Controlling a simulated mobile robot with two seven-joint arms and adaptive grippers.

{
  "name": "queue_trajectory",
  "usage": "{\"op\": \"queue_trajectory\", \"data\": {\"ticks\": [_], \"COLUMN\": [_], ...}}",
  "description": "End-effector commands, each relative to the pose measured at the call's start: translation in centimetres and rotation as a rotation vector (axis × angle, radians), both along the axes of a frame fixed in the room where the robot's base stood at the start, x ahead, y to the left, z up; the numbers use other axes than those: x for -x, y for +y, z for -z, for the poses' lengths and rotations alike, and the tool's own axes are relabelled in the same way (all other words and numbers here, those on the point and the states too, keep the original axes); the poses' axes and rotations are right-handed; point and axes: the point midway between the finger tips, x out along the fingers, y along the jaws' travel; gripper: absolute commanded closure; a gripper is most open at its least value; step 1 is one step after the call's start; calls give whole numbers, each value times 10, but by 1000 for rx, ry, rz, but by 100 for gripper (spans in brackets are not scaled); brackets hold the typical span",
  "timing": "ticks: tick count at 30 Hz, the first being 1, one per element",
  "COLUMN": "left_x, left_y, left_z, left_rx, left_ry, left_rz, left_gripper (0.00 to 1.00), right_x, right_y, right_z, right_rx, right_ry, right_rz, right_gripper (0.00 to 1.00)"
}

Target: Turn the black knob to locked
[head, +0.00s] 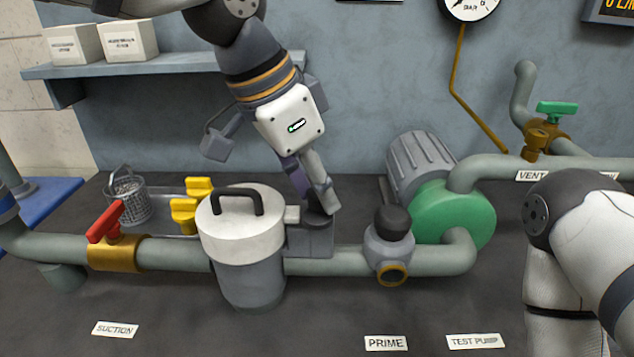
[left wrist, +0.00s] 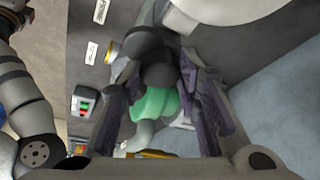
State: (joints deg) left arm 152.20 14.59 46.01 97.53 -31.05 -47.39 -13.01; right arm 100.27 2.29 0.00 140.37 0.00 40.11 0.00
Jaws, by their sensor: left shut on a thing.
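The black knob (head: 317,220) sits on a grey block (head: 312,242) just right of the white-lidded pot. My left gripper (head: 318,206) reaches down from above and is shut on the knob, its fingers covering part of it. In the left wrist view the dark knob (left wrist: 159,73) shows between the two finger pads of my left gripper (left wrist: 162,88). No marking for locked is readable, so I cannot tell the knob's setting. My right arm shows at the right edge of the head view; its gripper is out of view.
The white-lidded pot (head: 241,225) with a black handle stands close left of the gripper. A black-capped prime fitting (head: 391,240) and the green pump (head: 455,215) stand to the right. A red-handled valve (head: 113,235) and yellow handles (head: 185,214) lie left. The front surface is clear except for labels.

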Motion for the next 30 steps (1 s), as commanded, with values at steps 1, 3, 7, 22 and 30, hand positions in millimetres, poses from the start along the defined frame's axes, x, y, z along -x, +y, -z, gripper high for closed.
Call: {"op": "queue_trajectory", "data": {"ticks": [1, 3, 7, 22, 30], "left_x": [-1, -1, -2, -7, -8], "left_y": [0, 0, 1, 0, 0], "left_z": [0, 1, 1, 3, 3], "left_rx": [2, 1, 2, 3, 3], "left_ry": [1, 2, 1, 4, 4], "left_rz": [30, 85, 202, 680, 930], "left_gripper": [97, 97, 97, 97, 97], "right_x": [0, 0, 2, 15, 24], "right_y": [0, 0, 0, 0, 0], "right_z": [0, 0, 1, 13, 22], "right_rx": [0, 0, 0, 0, 0], "right_ry": [1, 2, 6, 55, 88], "right_rz": [0, 0, 0, 0, 0], "right_gripper": [100, 100, 100, 100, 100]}}
